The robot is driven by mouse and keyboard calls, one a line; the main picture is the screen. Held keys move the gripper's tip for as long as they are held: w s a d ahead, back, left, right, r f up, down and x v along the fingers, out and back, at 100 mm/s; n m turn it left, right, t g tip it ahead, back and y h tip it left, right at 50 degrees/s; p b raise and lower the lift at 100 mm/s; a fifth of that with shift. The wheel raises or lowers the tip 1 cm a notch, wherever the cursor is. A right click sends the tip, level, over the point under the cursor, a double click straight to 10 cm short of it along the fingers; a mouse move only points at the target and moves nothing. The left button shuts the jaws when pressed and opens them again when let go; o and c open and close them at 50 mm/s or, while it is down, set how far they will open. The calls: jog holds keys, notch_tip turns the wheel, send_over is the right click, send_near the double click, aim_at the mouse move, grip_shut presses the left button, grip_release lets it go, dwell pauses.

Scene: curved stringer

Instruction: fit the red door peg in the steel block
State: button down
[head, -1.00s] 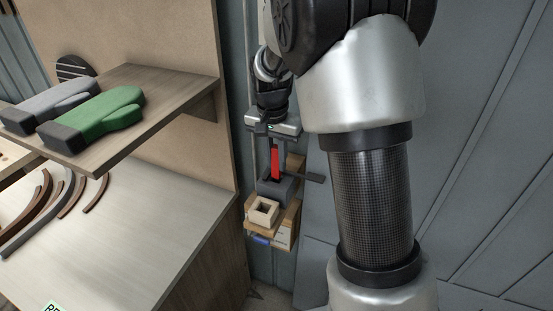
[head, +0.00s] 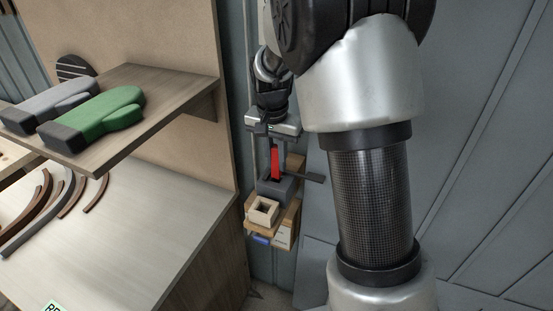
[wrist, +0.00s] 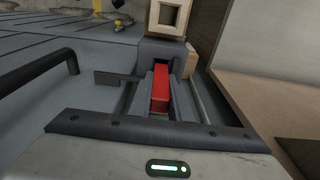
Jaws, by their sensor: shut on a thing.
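The red door peg (head: 275,162) is a slim red bar, held upright between the fingers of my gripper (head: 276,172). The peg also shows in the wrist view (wrist: 160,92), with the gripper fingers on both sides of it. The dark grey steel block (head: 273,190) is right below the peg, and it shows behind the peg in the wrist view (wrist: 150,50). The peg's lower end is at the block's top; I cannot tell whether it is inside the opening.
A pale wooden block with a square hole (head: 262,211) stands in front of the steel block, on a cardboard box (head: 285,229). A shelf (head: 150,85) with green and grey mitts (head: 95,118) juts out at left above a bench (head: 165,225) with curved strips.

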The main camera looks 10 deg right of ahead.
jog(key=shift+f+b, duration=0.8)
jog(key=shift+f, duration=0.35)
jog(key=c, duration=1.6)
grip_release()
jog(key=shift+o, duration=0.2)
jog(key=shift+r, duration=0.1)
